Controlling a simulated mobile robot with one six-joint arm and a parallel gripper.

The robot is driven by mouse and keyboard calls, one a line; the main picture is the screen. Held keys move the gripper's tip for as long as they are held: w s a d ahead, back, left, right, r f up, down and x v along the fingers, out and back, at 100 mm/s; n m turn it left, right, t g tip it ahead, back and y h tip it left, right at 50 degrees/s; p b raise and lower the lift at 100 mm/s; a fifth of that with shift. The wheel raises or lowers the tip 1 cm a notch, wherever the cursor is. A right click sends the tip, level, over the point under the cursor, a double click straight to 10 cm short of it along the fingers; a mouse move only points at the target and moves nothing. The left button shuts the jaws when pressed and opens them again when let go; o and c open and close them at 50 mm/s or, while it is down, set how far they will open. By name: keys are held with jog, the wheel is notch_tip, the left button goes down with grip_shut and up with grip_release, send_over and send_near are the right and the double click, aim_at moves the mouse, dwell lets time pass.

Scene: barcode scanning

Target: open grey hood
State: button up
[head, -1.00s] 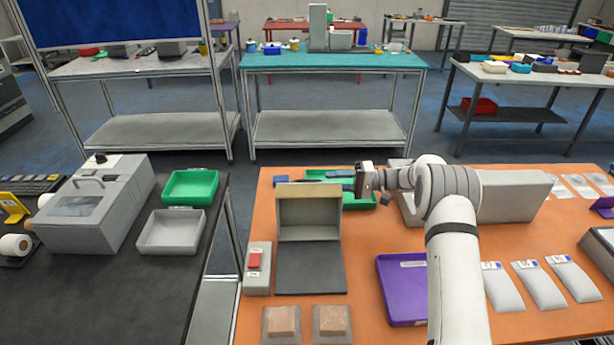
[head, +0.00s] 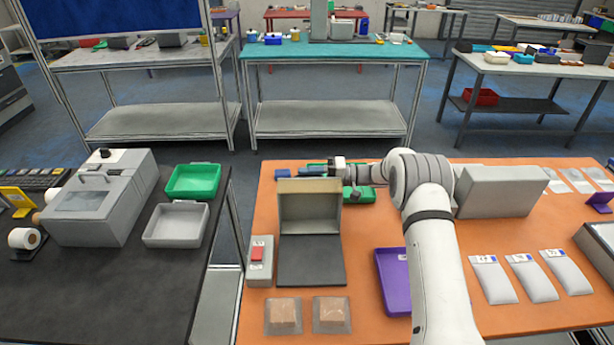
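A grey hood-like box (head: 310,213) with a beige top edge stands on the orange table. Its front is open towards me, and a dark grey flat panel (head: 311,260) lies before it. My gripper (head: 312,169) is behind and above the box's top edge, its fingers pointing left. The fingers are small and partly merge with the green tray behind, so I cannot tell whether they are open or touching the box. A second grey machine (head: 100,205) with a handled lid, which looks shut, stands on the dark table at left.
A grey block (head: 505,191) stands right of my arm. A purple tray (head: 393,285), a red-button box (head: 259,262), two brown packages (head: 284,314) and several white pouches (head: 497,280) occupy the orange table.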

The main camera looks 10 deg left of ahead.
grip_shut()
dwell(0.3)
jog(key=shift+s+b, duration=0.1)
jog(key=shift+b, duration=0.2)
